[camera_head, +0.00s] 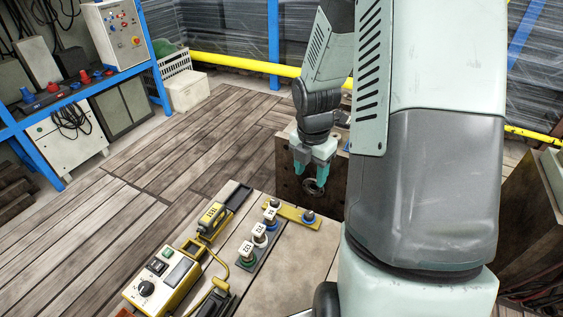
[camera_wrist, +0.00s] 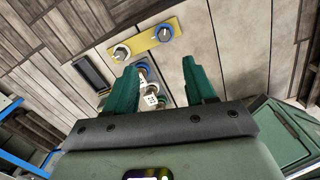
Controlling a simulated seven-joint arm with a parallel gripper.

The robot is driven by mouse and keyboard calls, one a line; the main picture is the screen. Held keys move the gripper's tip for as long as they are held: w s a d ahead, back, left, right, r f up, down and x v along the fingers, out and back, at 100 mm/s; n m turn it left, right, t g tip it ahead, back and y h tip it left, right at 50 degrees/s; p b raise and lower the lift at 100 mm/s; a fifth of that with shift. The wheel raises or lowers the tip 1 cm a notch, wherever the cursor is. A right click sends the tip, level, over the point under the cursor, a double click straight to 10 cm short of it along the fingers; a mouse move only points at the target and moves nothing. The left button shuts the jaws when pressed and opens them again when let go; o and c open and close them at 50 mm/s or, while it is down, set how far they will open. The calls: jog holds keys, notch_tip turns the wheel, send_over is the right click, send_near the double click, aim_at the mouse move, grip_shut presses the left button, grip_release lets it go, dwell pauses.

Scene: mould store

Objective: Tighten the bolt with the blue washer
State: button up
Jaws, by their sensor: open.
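A yellow plate (camera_head: 291,213) lies near the table's back right edge. The bolt with the blue washer (camera_head: 308,217) stands at its right end and shows upright. In the wrist view that bolt (camera_wrist: 165,32) is at the top, on the yellow plate (camera_wrist: 144,41). A second bolt with a pale washer (camera_wrist: 121,52) is at the plate's other end. My gripper (camera_head: 309,176) is open and empty above and behind the plate. In the wrist view my gripper (camera_wrist: 160,72) has a wide gap between its green fingers; labelled pieces show beyond it, partly hidden.
Several labelled pieces (camera_head: 259,235) with coloured rings stand beside the plate. A yellow hand tool (camera_head: 214,216) and a control box (camera_head: 162,281) with a cable are to the left. A brown block with a hole (camera_head: 285,184) stands behind the table. The table's front middle is clear.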

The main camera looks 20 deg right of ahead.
jog(key=n, duration=0.2)
send_near(309, 214)
jog(key=f, duration=0.8)
jog(key=shift+w+d+f, duration=0.15)
jog(key=shift+w+f, duration=0.1)
jog(key=shift+f, duration=0.05)
